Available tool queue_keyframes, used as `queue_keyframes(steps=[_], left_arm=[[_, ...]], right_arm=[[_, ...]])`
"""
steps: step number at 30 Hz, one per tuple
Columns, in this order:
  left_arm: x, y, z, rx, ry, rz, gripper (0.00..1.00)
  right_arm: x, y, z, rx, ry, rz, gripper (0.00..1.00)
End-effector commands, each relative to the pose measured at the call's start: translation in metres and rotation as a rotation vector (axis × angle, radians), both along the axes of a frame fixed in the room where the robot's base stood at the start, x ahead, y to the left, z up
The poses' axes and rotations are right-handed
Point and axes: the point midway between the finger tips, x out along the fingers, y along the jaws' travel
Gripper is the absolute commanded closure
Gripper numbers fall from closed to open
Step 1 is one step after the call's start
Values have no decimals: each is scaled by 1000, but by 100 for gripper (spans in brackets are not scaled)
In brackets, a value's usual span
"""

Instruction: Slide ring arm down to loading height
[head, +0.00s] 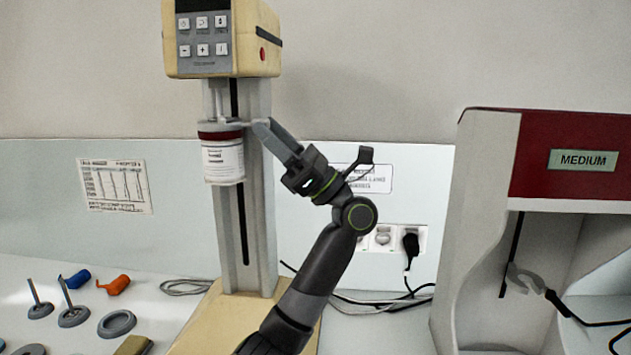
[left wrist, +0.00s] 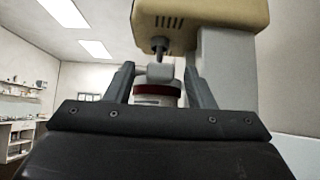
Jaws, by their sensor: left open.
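The ring arm (head: 218,127) is a grey bracket high on the slotted column of the cream mill (head: 262,225). A white labelled jar (head: 223,163) with a dark red band sits in it, upright below the mill's head (head: 220,40). My left gripper (head: 262,130) comes from the right, with its fingertips at the ring arm's right end. In the left wrist view the open fingers (left wrist: 158,85) stand on either side of a grey block of the ring arm (left wrist: 160,71), with the jar (left wrist: 156,90) behind. I cannot tell whether they touch it. My right gripper is not in view.
A red-fronted cabinet marked MEDIUM (head: 580,160) stands at the right. Grey rings (head: 117,323), rods on bases, and blue (head: 76,279) and orange (head: 115,285) pieces lie on the bench at left. Cables (head: 380,302) run behind my arm. The column below the jar is clear.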

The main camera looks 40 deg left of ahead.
Motion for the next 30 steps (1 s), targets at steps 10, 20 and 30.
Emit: queue_keyframes(steps=[10, 20, 30], left_arm=[[31, -55, -67, -4, 2, -5, 51], [48, -86, -100, -1, 0, -2, 51], [49, -89, -102, 0, -1, -1, 51]], right_arm=[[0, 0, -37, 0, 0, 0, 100], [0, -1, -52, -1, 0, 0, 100], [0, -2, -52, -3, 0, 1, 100]])
